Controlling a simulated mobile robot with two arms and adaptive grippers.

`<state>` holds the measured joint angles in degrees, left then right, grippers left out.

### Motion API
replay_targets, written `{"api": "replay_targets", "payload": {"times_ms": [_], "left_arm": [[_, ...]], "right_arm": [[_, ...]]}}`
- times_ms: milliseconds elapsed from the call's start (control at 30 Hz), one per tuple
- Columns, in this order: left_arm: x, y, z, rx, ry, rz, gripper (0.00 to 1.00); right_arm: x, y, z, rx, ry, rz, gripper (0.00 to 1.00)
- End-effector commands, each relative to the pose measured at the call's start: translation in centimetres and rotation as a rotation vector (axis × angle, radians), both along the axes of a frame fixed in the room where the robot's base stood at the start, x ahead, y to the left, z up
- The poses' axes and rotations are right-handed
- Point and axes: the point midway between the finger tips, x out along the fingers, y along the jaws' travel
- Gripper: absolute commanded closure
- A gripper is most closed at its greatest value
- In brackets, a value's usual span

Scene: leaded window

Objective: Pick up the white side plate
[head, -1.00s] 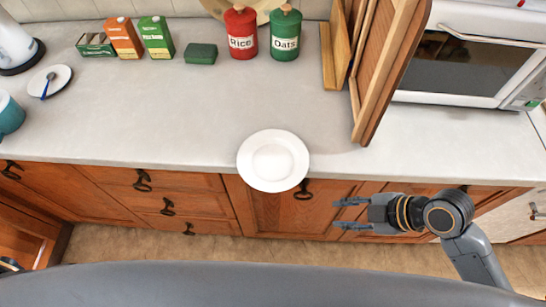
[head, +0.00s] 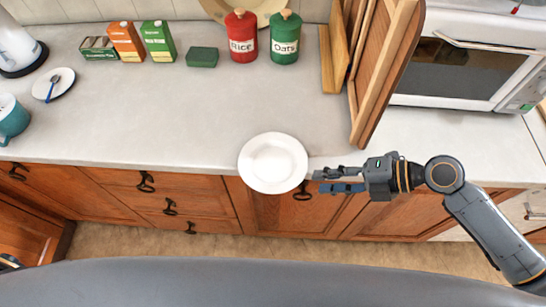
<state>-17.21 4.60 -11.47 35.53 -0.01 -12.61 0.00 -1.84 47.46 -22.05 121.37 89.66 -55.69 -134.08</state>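The white side plate (head: 273,163) lies at the front edge of the counter in the head view, its near rim sticking out past the edge. My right gripper (head: 317,180) is just right of the plate, in front of the counter edge, with its fingers pointing left at the plate's rim. The fingers are apart and nothing is between them. A small gap shows between the fingertips and the rim.
Wooden boards (head: 380,75) stand on the counter behind and right of the plate, beside a white microwave (head: 450,95). Red (head: 242,38) and green (head: 285,40) canisters stand at the back. A small saucer (head: 62,83) and teal mug (head: 12,118) are left. The middle counter is clear.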

Motion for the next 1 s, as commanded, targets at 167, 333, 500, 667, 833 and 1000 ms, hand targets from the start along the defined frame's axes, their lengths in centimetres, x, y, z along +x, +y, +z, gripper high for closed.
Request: {"api": "replay_targets", "payload": {"times_ms": [167,333,500,667,833,1000], "left_arm": [[0.0,0.0,0.7,0.0,0.0,0.0,1.0],[0.0,0.0,2.1,0.001,0.0,0.001,1.0],[0.0,0.0,3.7,0.001,0.0,0.001,1.0],[0.1,0.0,4.1,0.001,-0.001,0.001,1.0],[0.1,0.0,4.0,0.001,-0.001,0.001,1.0],[0.1,0.0,4.0,0.001,-0.001,0.001,1.0]], "right_arm": [[0.2,1.4,-0.7,0.0,0.0,0.0,0.7],[0.6,2.7,-1.0,0.003,0.002,-0.001,0.7],[1.2,4.7,-2.3,0.004,0.004,-0.001,0.7],[1.3,5.7,-3.3,-0.001,0.001,0.001,0.7],[1.3,5.8,-3.6,-0.002,0.0,0.001,0.7],[1.3,5.8,-3.5,-0.002,0.001,0.0,0.92]]}}
